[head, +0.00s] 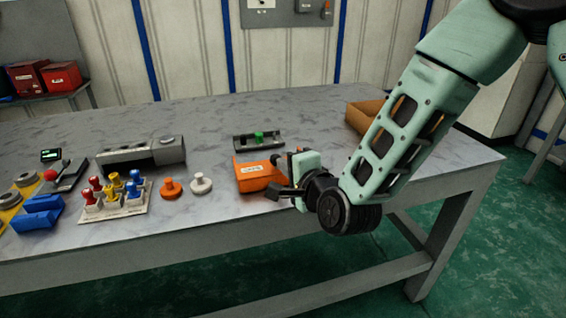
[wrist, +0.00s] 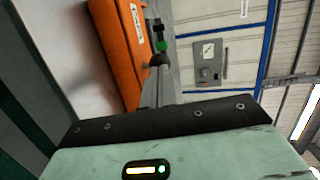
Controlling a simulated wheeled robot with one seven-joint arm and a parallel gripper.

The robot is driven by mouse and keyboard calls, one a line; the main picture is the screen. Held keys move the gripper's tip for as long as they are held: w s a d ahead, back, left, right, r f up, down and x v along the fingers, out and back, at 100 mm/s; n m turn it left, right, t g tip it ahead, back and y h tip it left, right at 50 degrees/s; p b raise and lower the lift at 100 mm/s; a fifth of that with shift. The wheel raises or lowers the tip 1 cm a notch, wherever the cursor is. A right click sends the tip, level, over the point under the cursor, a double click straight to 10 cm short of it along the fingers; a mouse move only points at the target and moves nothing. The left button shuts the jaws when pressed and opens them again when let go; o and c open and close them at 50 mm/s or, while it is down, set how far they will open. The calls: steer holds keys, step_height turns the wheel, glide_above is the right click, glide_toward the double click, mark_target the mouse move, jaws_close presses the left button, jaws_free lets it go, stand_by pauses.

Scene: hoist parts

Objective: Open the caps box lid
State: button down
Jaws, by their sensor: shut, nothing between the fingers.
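The orange caps box (head: 256,184), with a white label on it, sits near the front edge of the grey bench. In the wrist view the orange box (wrist: 117,45) stands at the upper left, its label partly cut off by the top edge. I cannot clearly make out its lid or how far it is raised. My gripper (head: 279,161) is at the box's right side, close to it; I cannot tell if they touch.
A dark tray with a green part (head: 259,138) lies behind the box. White (head: 201,184) and orange (head: 171,188) knobbed discs stand to its left, then a rack of coloured pegs (head: 116,197). A brown open bin (head: 364,115) is at the back right. Bare bench lies behind.

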stand_by(0.3)
steer(key=w, duration=0.2)
steer(key=w+a+b, duration=0.1)
steer(key=w, duration=0.3)
steer(key=shift+a, duration=0.35)
steer(key=shift+s, duration=0.15)
